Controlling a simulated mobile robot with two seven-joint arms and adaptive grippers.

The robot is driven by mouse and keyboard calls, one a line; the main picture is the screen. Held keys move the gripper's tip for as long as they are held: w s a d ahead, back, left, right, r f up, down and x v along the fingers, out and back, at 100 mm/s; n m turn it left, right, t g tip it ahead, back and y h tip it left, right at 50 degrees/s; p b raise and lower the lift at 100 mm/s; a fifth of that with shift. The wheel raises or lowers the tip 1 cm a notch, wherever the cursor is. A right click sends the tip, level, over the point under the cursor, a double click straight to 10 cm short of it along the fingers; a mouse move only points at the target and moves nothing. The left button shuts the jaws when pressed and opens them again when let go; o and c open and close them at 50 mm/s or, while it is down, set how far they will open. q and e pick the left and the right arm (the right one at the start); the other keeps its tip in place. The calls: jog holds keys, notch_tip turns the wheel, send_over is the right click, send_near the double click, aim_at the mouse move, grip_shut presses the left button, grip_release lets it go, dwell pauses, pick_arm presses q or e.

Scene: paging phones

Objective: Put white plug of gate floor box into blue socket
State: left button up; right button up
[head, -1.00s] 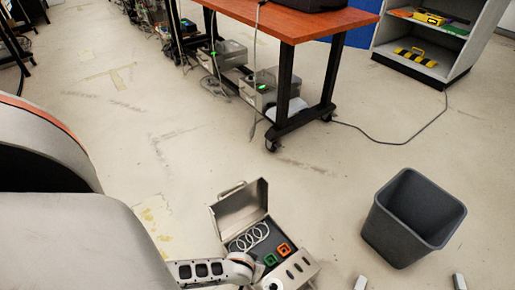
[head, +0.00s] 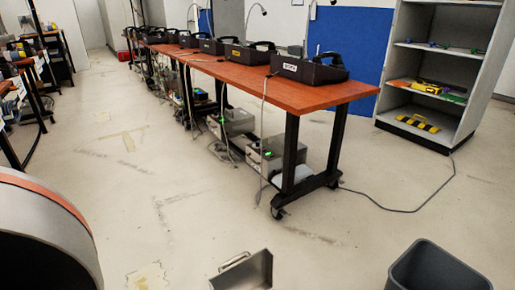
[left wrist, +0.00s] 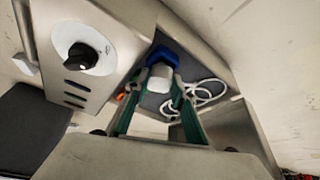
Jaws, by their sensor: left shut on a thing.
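In the left wrist view, my left gripper (left wrist: 161,88) is shut on the white plug (left wrist: 160,76), between its green fingers. The plug's far end meets the blue socket (left wrist: 162,55) in the gate floor box (left wrist: 112,24). I cannot tell how deep the plug sits in it. The plug's white coiled cord (left wrist: 207,92) lies inside the box. A bit of orange socket (left wrist: 120,97) shows at the left finger. In the head view only the box's raised metal lid (head: 257,268) shows, at the bottom edge. My right gripper is out of view.
A black knob (left wrist: 82,57) stands on the box's front panel. A grey bin (head: 432,268) is right of the box. A red-topped table (head: 325,95) with several phones stands behind, and a grey shelf (head: 448,62) at right. Floor between is clear.

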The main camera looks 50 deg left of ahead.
pick_arm(q)
jog(key=shift+f, duration=0.4)
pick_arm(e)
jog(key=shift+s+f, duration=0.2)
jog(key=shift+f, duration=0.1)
pick_arm(q)
jog(key=o, duration=1.2)
jog(key=shift+d, duration=0.1)
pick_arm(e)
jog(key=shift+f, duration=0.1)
